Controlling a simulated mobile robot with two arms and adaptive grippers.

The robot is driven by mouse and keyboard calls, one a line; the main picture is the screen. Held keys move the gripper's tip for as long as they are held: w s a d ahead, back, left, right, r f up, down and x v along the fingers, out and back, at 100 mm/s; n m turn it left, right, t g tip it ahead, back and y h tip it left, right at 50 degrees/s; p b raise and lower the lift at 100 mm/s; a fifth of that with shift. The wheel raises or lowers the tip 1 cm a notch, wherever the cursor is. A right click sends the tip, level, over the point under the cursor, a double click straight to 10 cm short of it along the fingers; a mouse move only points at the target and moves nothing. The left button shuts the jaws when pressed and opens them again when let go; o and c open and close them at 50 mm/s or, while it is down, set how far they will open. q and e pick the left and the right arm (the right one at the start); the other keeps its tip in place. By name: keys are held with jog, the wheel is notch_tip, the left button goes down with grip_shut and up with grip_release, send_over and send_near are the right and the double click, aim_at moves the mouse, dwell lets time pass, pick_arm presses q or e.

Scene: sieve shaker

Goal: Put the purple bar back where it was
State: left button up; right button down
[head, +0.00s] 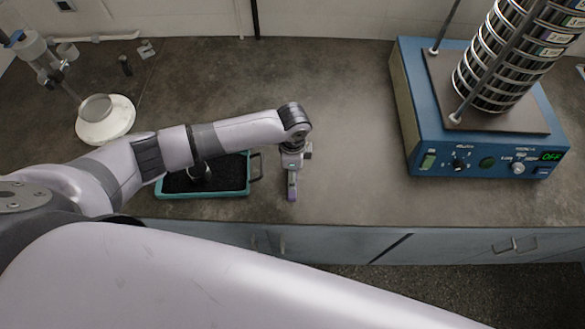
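The purple bar (292,192) shows just below my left gripper (291,168), near the front edge of the worktop. It is a small, narrow piece that points toward the front edge. My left gripper points down over the bar's far end, which it hides. The fingers are too small and too covered by the wrist to show whether they are closed on the bar. I cannot tell whether the bar touches the worktop. My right gripper is out of view.
A teal tray (244,191) with dark contents sits left of the gripper, partly under my arm. A blue sieve shaker (400,100) with a sieve stack (500,65) stands at right. A white round-based stand (105,128) is at left. The middle worktop (340,110) is clear.

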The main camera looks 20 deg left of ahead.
pick_arm(q)
jog(key=shift+r, duration=0.55)
notch_tip(320, 180, up, 11)
jog(key=b, duration=0.2)
jog(key=shift+r, duration=0.15)
